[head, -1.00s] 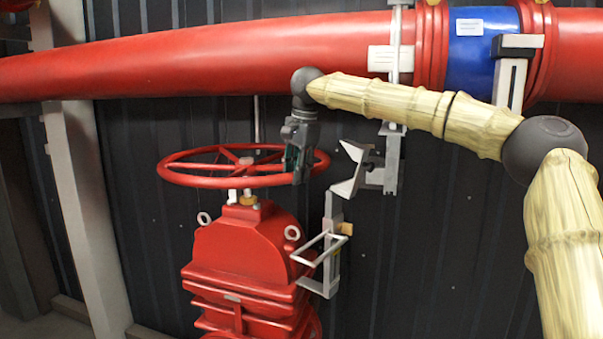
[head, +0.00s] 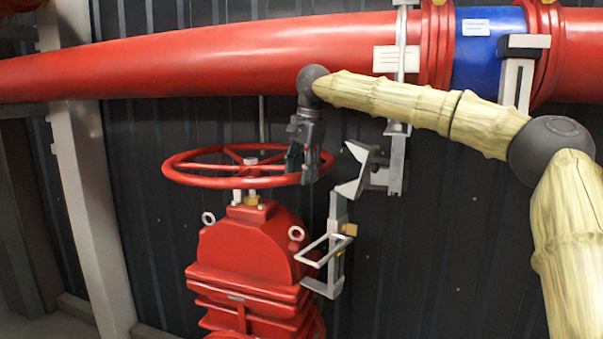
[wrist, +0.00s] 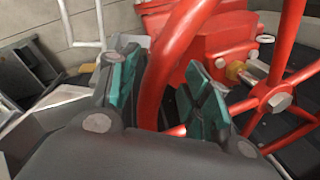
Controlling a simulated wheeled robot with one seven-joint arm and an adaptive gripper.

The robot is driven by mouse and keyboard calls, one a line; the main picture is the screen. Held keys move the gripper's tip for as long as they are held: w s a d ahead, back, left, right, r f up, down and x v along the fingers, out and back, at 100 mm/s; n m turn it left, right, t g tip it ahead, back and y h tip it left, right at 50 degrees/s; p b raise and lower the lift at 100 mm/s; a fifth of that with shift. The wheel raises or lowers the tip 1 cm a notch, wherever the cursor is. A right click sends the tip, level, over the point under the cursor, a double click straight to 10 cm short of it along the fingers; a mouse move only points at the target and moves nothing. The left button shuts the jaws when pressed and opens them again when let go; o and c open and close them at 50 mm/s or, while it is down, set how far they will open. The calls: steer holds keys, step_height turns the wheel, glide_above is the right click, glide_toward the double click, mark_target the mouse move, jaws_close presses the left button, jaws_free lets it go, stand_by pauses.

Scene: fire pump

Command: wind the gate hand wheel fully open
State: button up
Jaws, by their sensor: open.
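The red gate hand wheel (head: 190,182) lies nearly level on top of the red gate valve (head: 245,245). Its spokes meet at a hub with a bolt (head: 250,161). My gripper (head: 303,175) points down at the right side of the wheel's rim. In the wrist view, my gripper (wrist: 168,105) is open, with one teal-padded finger on each side of the red rim (wrist: 168,75). A gap shows between the rim and the right finger; whether the left pad touches the rim I cannot tell. The hub also shows in the wrist view (wrist: 278,101).
A large red pipe (head: 240,55) with a blue band (head: 478,50) runs above the wheel. Grey metal brackets (head: 352,180) stand just right of the rim and my gripper. A pale post (head: 85,200) is at left. Dark ribbed wall lies behind.

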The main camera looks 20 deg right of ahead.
step_height(320, 180, up, 11)
steer(key=s, duration=0.2)
steer(key=shift+d, duration=0.35)
steer(key=m+t+b, duration=0.4)
steer(key=t+b, duration=0.9)
steer(key=b, duration=0.9)
glide_toward(291, 179)
steer(key=w, duration=0.1)
steer(key=shift+p+x, duration=1.05)
steer(key=shift+x, duration=4.35)
steer(key=shift+a+f, duration=0.1)
steer(key=shift+f, duration=0.05)
jaws_close()
